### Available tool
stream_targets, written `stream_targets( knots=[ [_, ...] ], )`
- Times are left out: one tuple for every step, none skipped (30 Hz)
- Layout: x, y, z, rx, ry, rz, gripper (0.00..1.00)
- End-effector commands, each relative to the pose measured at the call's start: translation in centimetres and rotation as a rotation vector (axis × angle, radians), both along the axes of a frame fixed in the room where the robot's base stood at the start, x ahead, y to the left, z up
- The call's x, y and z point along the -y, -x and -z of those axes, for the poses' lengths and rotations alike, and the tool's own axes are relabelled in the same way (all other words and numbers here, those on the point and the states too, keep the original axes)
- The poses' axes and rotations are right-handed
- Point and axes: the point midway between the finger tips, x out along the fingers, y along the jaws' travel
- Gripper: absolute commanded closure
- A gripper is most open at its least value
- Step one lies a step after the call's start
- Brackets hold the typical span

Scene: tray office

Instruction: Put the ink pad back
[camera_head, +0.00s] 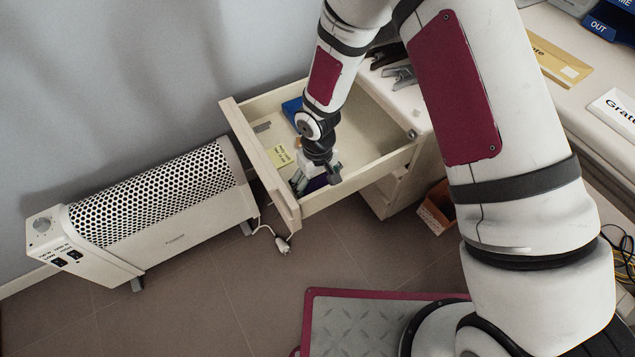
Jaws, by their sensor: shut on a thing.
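My gripper (326,178) reaches down into the open drawer (357,189), near its front corner. It is shut on a small dark purple thing (315,184), which looks like the ink pad and is mostly hidden by the gripper. I cannot tell whether it touches the drawer floor. A blue thing (291,109) lies farther back in the drawer, partly behind my arm.
A yellow note (280,155) and small items lie in the drawer. A white heater (160,208) stands left of it, with a plug (282,244) on the floor. A desk with a yellow envelope (556,62) is at right.

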Motion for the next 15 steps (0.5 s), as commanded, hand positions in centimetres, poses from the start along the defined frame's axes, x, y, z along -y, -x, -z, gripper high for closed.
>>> stream_targets(
  knots=[
    [0.0, 0.0, 0.04, 0.0, 0.0, 0.0, 0.46],
    [0.01, 0.01, 0.13, 0.0, 0.0, 0.0, 0.46],
    [0.01, 0.01, 0.27, 0.0, 0.0, 0.0, 0.46],
    [0.01, 0.01, 0.37, 0.0, 0.0, 0.0, 0.46],
    [0.01, 0.0, 0.39, -0.001, 0.001, 0.0, 0.15],
    [0.02, 0.01, 0.32, -0.001, 0.001, 0.0, 0.06],
    [0.02, 0.01, 0.31, -0.001, 0.001, 0.0, 0.0],
    [0.01, 0.0, 0.3, -0.001, 0.001, 0.0, 0.0],
    [0.02, 0.01, 0.3, -0.001, 0.001, 0.0, 0.0],
    [0.01, 0.02, 0.29, -0.001, 0.001, 0.0, 0.0],
    [0.02, 0.01, 0.29, -0.001, 0.001, 0.0, 0.0],
    [0.01, 0.02, 0.29, -0.001, 0.001, 0.0, 0.0],
    [0.01, 0.02, 0.29, -0.001, 0.001, 0.0, 0.0],
    [0.01, 0.02, 0.29, -0.001, 0.001, 0.0, 0.0],
    [0.02, 0.01, 0.29, -0.001, 0.001, 0.0, 0.0]
  ],
)
